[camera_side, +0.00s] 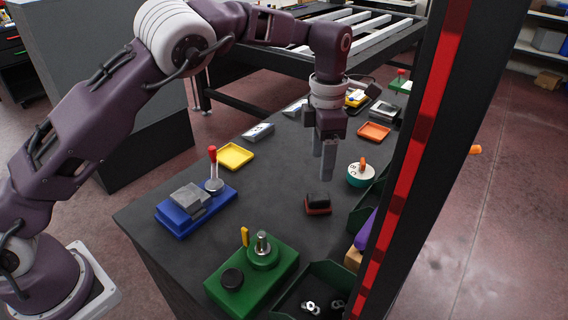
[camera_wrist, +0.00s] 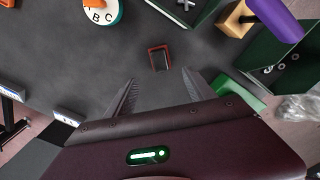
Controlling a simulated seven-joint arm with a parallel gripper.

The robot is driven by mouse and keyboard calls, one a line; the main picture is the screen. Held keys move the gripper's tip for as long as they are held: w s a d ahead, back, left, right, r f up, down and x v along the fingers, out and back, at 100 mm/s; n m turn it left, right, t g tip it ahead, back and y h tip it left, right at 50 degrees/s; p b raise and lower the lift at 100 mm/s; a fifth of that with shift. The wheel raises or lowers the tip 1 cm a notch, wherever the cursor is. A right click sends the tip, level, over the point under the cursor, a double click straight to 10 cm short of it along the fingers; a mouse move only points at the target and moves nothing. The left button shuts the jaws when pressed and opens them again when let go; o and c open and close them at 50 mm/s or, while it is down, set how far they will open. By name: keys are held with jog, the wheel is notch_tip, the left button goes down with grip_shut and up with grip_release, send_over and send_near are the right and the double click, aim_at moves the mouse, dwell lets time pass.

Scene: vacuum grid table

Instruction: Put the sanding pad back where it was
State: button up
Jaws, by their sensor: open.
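The sanding pad, a small block with a black top and a red-brown base (camera_side: 317,204), lies on the dark table, right of the table's middle. It also shows in the wrist view as a dark block with a red edge (camera_wrist: 158,58), ahead of my fingers. My gripper (camera_side: 325,172) is open and empty, pointing down above the table just behind the pad. In the wrist view its two fingers (camera_wrist: 176,92) stand apart, with bare table between them. Nothing touches the pad.
A yellow tray (camera_side: 235,156) and an orange tray (camera_side: 374,131) lie empty. A round teal dial with letters (camera_side: 360,176) stands near the pad. A blue fixture (camera_side: 190,212), a green fixture (camera_side: 248,284) and green bins (camera_side: 322,284) stand nearer. The table's middle is clear.

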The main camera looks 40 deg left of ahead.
jog(key=s+a+r+m+t+h, duration=0.1)
jog(key=s+a+r+m, duration=0.45)
jog(key=s+r, duration=0.25)
jog(key=s+a+r+m+t+h, duration=0.15)
jog(key=s+a+r+m, duration=0.25)
jog(key=s+r+m, duration=0.4)
jog(key=s+a+f+m+t+y, duration=0.1)
jog(key=s+m, duration=0.5)
jog(key=s, duration=0.3)
jog(key=s+a+f+m+t+y, duration=0.1)
jog(key=s+a+f+m+t, duration=0.1)
jog(key=s+m, duration=0.5)
jog(key=s, duration=0.2)
jog(key=shift+s+a+f, duration=0.2)
jog(key=shift+s+f, duration=0.1)
jog(key=shift+s, duration=0.1)
